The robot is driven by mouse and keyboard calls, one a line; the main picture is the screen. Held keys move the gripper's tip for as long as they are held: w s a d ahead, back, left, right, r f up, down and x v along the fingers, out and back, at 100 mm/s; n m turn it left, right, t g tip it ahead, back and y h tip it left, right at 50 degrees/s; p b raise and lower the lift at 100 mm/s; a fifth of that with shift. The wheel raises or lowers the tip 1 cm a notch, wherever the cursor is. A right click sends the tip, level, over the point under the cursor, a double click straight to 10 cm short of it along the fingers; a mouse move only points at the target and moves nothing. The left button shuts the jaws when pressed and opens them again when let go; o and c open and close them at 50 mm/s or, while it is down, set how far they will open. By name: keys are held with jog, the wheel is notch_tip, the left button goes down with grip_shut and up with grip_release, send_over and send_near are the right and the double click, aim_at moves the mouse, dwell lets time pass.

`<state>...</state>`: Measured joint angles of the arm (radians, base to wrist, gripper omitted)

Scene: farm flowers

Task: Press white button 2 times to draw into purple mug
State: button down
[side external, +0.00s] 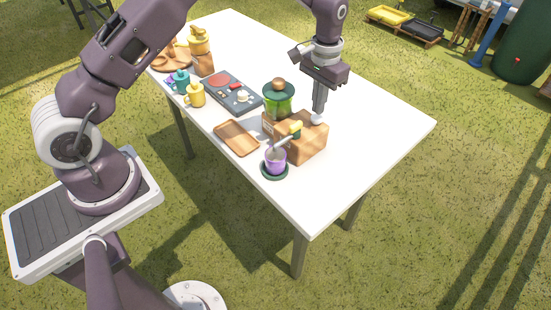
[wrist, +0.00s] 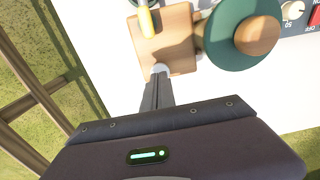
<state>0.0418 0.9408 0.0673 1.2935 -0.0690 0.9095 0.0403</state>
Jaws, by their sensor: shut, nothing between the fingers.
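A wooden dispenser block (side external: 303,146) stands on the white table, with a yellow lever and a grey spout at its front. The white button (side external: 316,119) is on top of the block, and it also shows in the wrist view (wrist: 160,68). My gripper (side external: 318,111) is shut and empty, pointing down with its tips at or just above the button; I cannot tell if they touch. The purple mug (side external: 275,160) stands upright under the spout on a dark green saucer (side external: 275,174). What is inside the mug is too small to tell.
A green glass jar (side external: 278,101) with a wooden knob stands right behind the block. A wooden tray (side external: 236,137), a control panel (side external: 232,91), a yellow mug (side external: 195,95) and a teal mug (side external: 181,80) are to the left. The table's right side is clear.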

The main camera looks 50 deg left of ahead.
jog(key=shift+f, duration=0.15)
jog(key=shift+f, duration=1.1)
jog(key=shift+r, duration=1.25)
jog(key=shift+f, duration=0.1)
dwell(1.7)
jog(key=shift+f, duration=1.15)
jog(key=shift+r, duration=1.25)
